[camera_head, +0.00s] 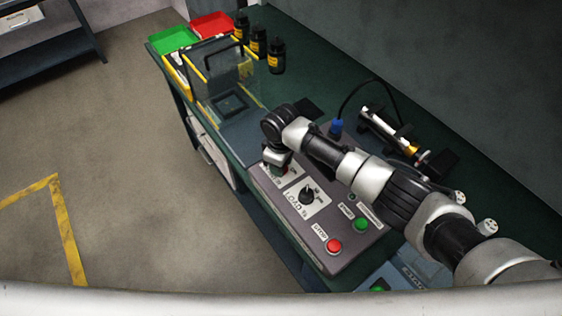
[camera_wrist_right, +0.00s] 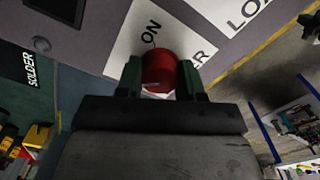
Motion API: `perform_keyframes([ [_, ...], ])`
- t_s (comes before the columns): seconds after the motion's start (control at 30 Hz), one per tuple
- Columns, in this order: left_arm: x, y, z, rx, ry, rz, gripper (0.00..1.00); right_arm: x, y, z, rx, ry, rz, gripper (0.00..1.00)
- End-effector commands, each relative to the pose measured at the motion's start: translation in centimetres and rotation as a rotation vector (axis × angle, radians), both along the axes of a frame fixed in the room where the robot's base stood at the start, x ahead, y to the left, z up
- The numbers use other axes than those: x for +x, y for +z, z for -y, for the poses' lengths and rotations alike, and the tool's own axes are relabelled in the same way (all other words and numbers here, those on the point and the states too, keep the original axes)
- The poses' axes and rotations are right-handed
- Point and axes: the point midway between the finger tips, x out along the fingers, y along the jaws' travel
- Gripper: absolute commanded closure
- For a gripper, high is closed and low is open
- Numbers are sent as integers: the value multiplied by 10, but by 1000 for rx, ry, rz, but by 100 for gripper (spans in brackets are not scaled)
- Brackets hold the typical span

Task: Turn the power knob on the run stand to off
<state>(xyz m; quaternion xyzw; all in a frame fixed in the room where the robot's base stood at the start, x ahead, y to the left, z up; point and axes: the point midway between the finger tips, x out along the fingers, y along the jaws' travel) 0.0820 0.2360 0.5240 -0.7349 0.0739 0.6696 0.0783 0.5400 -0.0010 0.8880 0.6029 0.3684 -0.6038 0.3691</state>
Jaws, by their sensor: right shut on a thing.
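The run stand (camera_head: 318,228) is a grey sloped control box on the green bench in the head view. My right gripper (camera_head: 277,168) is at its upper left end, over the power label. In the right wrist view, the red power knob (camera_wrist_right: 159,68) sits between the two fingers of my right gripper (camera_wrist_right: 159,80), which is shut on it. The white label (camera_wrist_right: 125,48) around it shows "ON" beside the knob and the letters "ER". The knob's pointer cannot be made out, and in the head view my gripper mostly hides the knob. My left gripper is not in view.
A black load knob (camera_head: 307,196), a green start button (camera_head: 361,224) and a red stop button (camera_head: 334,246) share the panel. A clear guarded box (camera_head: 225,85), black bottles (camera_head: 276,56), and green (camera_head: 172,40) and red (camera_head: 212,25) trays stand farther back. A pump tube (camera_head: 385,128) lies right.

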Motion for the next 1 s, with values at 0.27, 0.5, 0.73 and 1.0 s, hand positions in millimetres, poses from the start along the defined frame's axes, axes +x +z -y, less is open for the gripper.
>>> perform_keyframes([
  [0.27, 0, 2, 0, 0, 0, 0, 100, 1, 1, -1, 3, 107, 3, 86],
  [0.5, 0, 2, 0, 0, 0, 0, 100, 1, 1, -1, 4, 137, 3, 86],
  [0.73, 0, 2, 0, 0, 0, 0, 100, 1, 1, -1, 3, 138, 3, 86],
  [1.0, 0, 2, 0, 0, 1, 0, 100, 1, 1, -1, 2, 137, 2, 38],
])
